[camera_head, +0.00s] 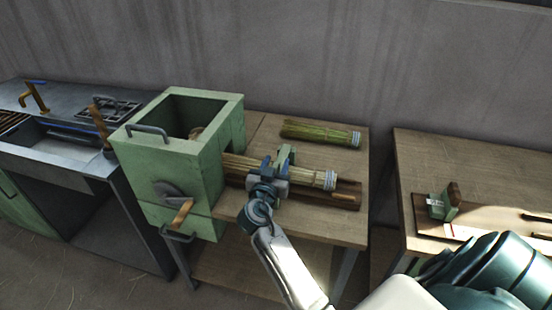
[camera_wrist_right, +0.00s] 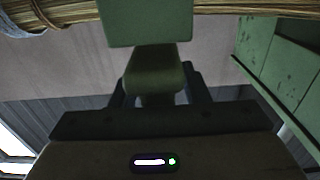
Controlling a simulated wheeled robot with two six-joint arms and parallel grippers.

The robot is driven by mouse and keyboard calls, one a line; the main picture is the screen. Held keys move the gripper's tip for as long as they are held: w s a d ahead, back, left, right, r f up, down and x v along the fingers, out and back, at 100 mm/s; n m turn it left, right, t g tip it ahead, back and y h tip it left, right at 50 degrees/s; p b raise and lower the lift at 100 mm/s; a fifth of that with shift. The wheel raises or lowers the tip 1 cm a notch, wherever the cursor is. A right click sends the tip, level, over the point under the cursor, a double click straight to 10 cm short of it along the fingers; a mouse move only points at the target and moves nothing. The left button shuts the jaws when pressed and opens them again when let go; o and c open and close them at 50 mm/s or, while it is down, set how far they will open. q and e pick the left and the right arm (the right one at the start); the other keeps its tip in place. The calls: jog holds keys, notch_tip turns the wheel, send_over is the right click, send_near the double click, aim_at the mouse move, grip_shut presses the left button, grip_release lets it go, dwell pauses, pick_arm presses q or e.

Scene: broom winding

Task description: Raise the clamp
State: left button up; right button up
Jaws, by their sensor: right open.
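The green clamp (camera_head: 285,155) sits across a straw bundle (camera_head: 308,176) that runs out of the green winding machine (camera_head: 222,150). The clamp looks lowered on the bundle. My right gripper (camera_head: 268,180) is at the clamp's near side. In the right wrist view, the clamp's green block (camera_wrist_right: 147,22) is close in front of the straw, and a darker green piece (camera_wrist_right: 153,78) projects from it toward my open jaws. I cannot tell whether the jaws touch it. My left gripper is not in view.
A second bundle (camera_head: 320,133) lies at the back of the wooden bench (camera_head: 330,226). The machine's wooden-handled crank (camera_head: 180,212) sticks out in front. A metal bench (camera_head: 55,155) stands on the left. Another wooden table (camera_head: 470,165) on the right carries a small green-and-wood fixture (camera_head: 443,203).

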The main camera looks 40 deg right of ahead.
jog(key=shift+s+a, duration=0.1)
grip_shut()
jog(key=shift+r, duration=0.15)
